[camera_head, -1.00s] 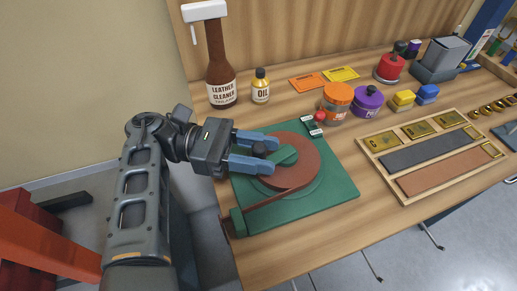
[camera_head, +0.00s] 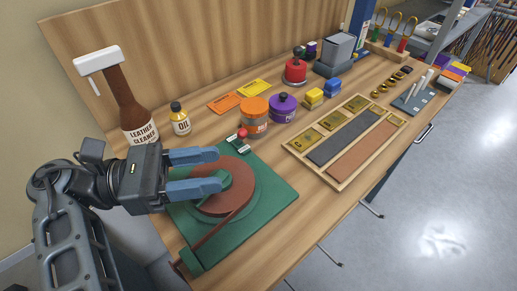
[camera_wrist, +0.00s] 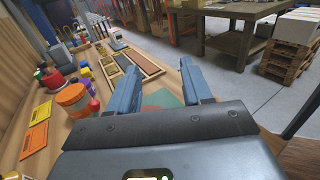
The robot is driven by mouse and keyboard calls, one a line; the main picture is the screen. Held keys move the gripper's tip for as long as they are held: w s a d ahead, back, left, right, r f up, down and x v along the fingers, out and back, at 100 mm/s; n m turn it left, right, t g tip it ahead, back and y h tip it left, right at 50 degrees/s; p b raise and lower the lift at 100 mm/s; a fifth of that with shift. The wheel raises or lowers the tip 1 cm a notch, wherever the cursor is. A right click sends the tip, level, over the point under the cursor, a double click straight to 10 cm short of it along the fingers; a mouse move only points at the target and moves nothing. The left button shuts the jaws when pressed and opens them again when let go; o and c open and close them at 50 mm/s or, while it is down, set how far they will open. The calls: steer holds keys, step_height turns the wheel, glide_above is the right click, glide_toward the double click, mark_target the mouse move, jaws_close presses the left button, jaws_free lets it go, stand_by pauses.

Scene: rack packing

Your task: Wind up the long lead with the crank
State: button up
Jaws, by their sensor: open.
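The lead is a brown strap wound in a flat coil (camera_head: 241,187) on a green board (camera_head: 268,208) at the near left of the bench. A straight brown length (camera_head: 217,233) runs from the coil to a green block (camera_head: 192,258) at the near corner. The green crank (camera_head: 214,198) lies over the coil and is partly hidden by a finger; its dark knob is not visible. My gripper (camera_head: 217,172) is open and empty, its blue fingers above the left side of the board. In the wrist view the board (camera_wrist: 160,98) shows between the fingers.
A leather cleaner bottle (camera_head: 133,112) and an oil bottle (camera_head: 180,120) stand behind my gripper. Orange (camera_head: 254,123) and purple (camera_head: 283,108) jars stand beyond the board, with a small red-topped item (camera_head: 240,138) at its far edge. A wooden tray (camera_head: 335,180) lies to the right.

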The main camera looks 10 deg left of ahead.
steer(key=d+r, duration=0.5)
steer(key=d, duration=0.4)
steer(key=shift+s+r, duration=0.15)
steer(key=shift+r, duration=0.05)
